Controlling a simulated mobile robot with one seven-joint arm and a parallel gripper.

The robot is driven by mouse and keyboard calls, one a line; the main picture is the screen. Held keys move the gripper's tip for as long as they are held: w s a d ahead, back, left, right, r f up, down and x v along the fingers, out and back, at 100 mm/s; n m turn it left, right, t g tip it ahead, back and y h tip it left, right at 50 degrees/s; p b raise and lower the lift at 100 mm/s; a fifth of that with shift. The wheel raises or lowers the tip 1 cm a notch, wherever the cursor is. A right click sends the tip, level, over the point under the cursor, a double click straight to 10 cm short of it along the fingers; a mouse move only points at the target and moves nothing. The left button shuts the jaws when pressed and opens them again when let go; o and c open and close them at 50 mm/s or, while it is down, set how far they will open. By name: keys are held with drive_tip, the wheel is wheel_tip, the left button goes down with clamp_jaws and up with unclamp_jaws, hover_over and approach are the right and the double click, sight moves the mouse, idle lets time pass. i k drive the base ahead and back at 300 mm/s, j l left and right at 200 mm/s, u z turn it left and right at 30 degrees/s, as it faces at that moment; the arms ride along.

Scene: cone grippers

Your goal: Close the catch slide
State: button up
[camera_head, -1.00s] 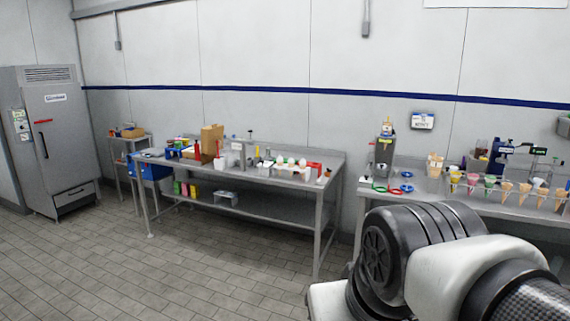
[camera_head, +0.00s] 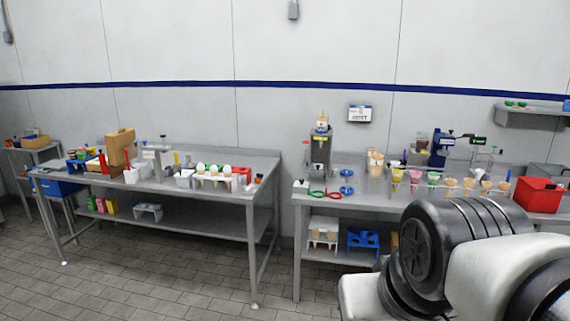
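I cannot make out a catch slide for certain at this distance. A grey upright dispenser (camera_head: 319,155) stands at the left end of the right steel table (camera_head: 345,200), with a small cone-topped figure on it. A blue device with a dark arm (camera_head: 440,150) stands further right on the same table. Any slide on either is too small to tell. My gripper is out of view; only my arm's black joint and white link show at the lower right, in front of the right table.
The left steel table (camera_head: 265,160) holds a cardboard box (camera_head: 121,147), cones and small bins. A row of cones in a rack (camera_head: 450,182) and a red bin (camera_head: 538,194) are on the right table. A narrow gap separates the tables. The tiled floor (camera_head: 150,280) in front is clear.

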sight(317, 172)
drive_tip(key=i+l, duration=0.8)
drive_tip(key=i, duration=0.25)
drive_tip(key=i+j+u, duration=0.25)
drive_tip(key=i, duration=0.9)
drive_tip(key=i+u, duration=0.3)
drive_tip(key=i, duration=0.9)
